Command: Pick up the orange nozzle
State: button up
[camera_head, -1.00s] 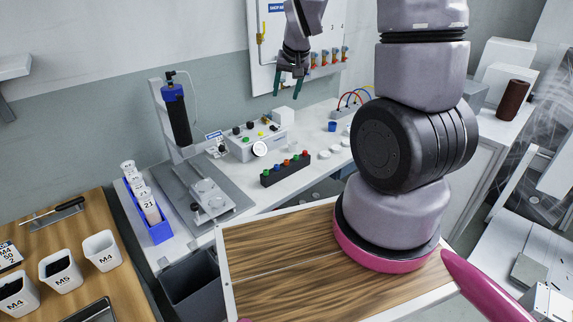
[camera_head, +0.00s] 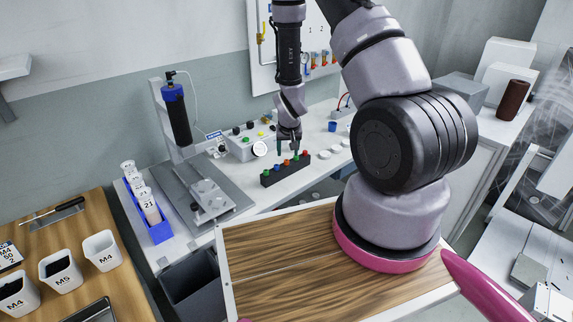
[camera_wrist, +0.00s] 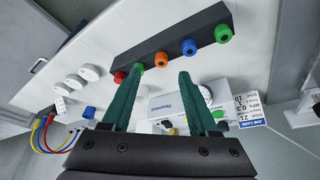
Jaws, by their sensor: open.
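The orange nozzle (camera_wrist: 160,59) sits in the middle of a dark rack (camera_wrist: 205,22), between a blue nozzle (camera_wrist: 189,46) and a green nozzle (camera_wrist: 138,67). In the head view the orange nozzle (camera_head: 286,162) is small on the rack (camera_head: 290,173). My gripper (camera_wrist: 160,72) is open and empty, its two green fingers pointing towards the rack. In the wrist view the orange nozzle shows in the gap between the fingertips. I cannot tell whether the fingertips reach down beside it. In the head view my gripper (camera_head: 288,150) is just over or behind the rack.
A red nozzle (camera_wrist: 119,76) and another green nozzle (camera_wrist: 222,33) stand at the rack's ends. A control box (camera_head: 243,147) with a gauge stands behind the rack. White round caps (camera_head: 328,153) lie to its right. A fixture plate (camera_head: 205,190) is to the left.

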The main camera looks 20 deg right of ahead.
aim_at(286, 160)
jog(key=x, duration=0.5)
jog(key=shift+w+f, duration=0.25)
jog(key=shift+f, duration=0.05)
grip_shut()
